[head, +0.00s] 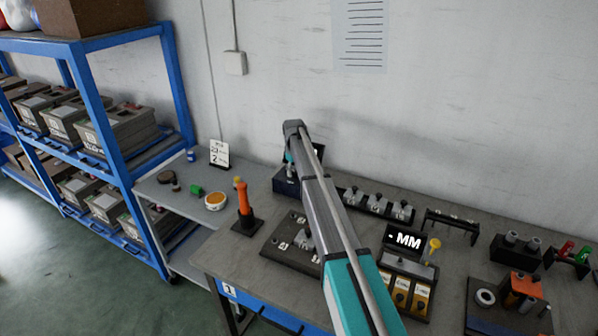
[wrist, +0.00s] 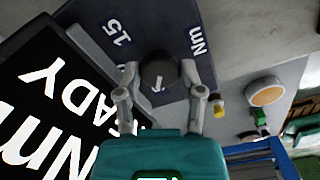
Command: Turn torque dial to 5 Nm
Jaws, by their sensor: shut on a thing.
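The torque dial (wrist: 160,69) is a dark round knob with a short white pointer mark, on a dark blue panel (wrist: 175,20) with the markings "15" and "Nm". My gripper (wrist: 160,76) has one finger on each side of the knob and is shut on it. The pointer mark points toward the lower part of the wrist view. A black display (wrist: 40,110) with white text, partly reading "Nm" and "ADY", lies to the left.
An orange-handled tool (head: 242,196) stands in a black base left of my arm. A dark plate with grey parts (head: 285,244) lies in front of the unit. A box with an "MM" display (head: 408,241) stands to the right. A blue shelf (head: 108,190) is at the left.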

